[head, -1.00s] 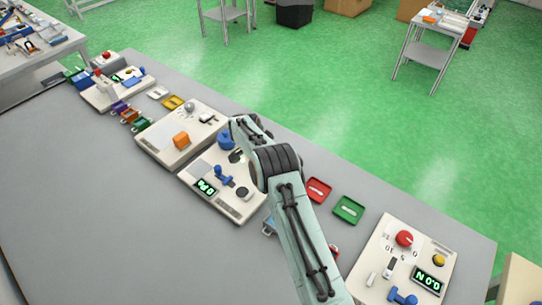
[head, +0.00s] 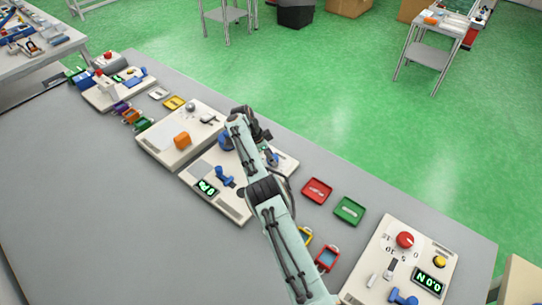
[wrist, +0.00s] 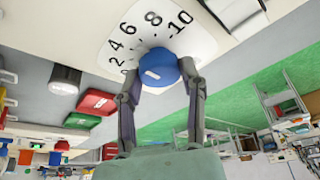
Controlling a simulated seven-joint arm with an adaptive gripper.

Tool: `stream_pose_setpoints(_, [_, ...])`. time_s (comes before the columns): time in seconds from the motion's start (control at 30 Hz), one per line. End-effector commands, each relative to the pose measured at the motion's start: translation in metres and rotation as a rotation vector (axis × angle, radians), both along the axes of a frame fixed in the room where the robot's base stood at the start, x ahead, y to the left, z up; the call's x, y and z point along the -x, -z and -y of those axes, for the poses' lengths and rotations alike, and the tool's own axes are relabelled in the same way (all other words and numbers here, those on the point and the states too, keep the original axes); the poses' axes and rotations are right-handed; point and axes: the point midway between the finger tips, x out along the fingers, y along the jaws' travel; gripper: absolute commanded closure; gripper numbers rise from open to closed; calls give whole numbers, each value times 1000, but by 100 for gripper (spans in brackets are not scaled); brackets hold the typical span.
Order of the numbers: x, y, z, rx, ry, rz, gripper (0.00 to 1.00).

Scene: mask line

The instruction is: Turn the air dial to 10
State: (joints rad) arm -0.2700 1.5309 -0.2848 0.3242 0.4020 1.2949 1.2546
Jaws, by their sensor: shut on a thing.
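The blue air dial (wrist: 157,67) is a round knob on a white scale marked 2, 4, 6, 8 and 10 (wrist: 150,28) in the wrist view. A pale mark shows on the knob; I cannot tell which number it points to. My gripper (wrist: 162,74) has one finger on each side of the dial and is shut on it. In the head view the dial (head: 225,143) shows only in part behind my arm. It is on a cream panel (head: 230,208) with a green-lit display (head: 207,187) and a blue lever (head: 224,175).
Red (head: 317,190) and green (head: 349,211) trays lie to the right, before another panel with a red dial (head: 404,240). The grey table's front is clear.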

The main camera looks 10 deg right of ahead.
Motion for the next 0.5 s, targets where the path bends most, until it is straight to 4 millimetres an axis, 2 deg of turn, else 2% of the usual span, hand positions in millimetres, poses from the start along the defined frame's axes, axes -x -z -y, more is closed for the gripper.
stream_pose_setpoints(0.3, [1,2,1,1,1,-3,96])
stream_pose_setpoints(0.33, [1,2,1,1,1,-3,57])
stream_pose_setpoints(0.4, [1,2,1,1,1,-3,35])
stream_pose_setpoints(0.5, [0,2,1,1,1,-3,33])
